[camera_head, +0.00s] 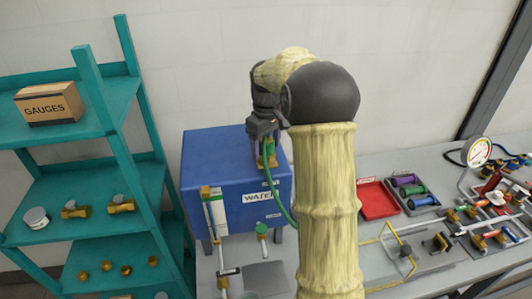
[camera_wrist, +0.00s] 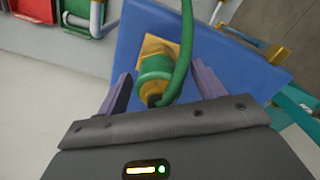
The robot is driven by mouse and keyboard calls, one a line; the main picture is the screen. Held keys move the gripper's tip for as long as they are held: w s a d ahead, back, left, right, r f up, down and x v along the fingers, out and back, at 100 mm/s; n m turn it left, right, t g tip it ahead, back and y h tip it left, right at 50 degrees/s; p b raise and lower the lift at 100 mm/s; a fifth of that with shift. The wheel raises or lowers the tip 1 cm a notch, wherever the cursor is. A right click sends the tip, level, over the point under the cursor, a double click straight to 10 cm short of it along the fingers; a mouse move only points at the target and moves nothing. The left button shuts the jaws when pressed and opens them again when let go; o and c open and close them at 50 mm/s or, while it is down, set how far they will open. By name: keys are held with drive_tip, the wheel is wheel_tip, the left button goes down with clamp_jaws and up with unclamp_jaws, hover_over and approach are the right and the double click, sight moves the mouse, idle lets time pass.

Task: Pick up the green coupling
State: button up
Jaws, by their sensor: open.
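A green round coupling (camera_wrist: 155,68) with a yellow-brass collar sits at a yellow plate on the blue water tank (camera_wrist: 215,55). A green hose (camera_wrist: 181,45) runs from it. In the head view the green and yellow coupling (camera_head: 268,153) is at the tank's top front, partly covered by my gripper (camera_head: 263,147). My gripper (camera_wrist: 160,78) is open in the wrist view, with one purple-grey finger on each side of the coupling and gaps visible. A green spool-shaped piece (camera_head: 414,190) lies in a dark tray at the right.
The dark tray (camera_head: 398,201) also holds purple and blue pieces, beside a red tray (camera_head: 378,205). Pipes, valves and a gauge (camera_head: 477,152) crowd the bench's right side. A teal shelf (camera_head: 60,197) with brass fittings stands at the left. My arm hides the middle.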

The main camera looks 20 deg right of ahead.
drive_tip(key=shift+s, duration=0.1)
drive_tip(key=shift+d, duration=0.1)
drive_tip(key=shift+c, duration=0.5)
drive_tip(key=c, duration=1.2)
drive_tip(key=shift+o, duration=0.2)
drive_tip(key=shift+w+r, duration=0.2)
drive_tip(key=shift+r, duration=0.45)
wheel_tip(320, 180, up, 9)
drive_tip(key=shift+f+b, duration=0.1)
drive_tip(key=shift+b, duration=0.9)
drive_tip(key=shift+f, duration=0.1)
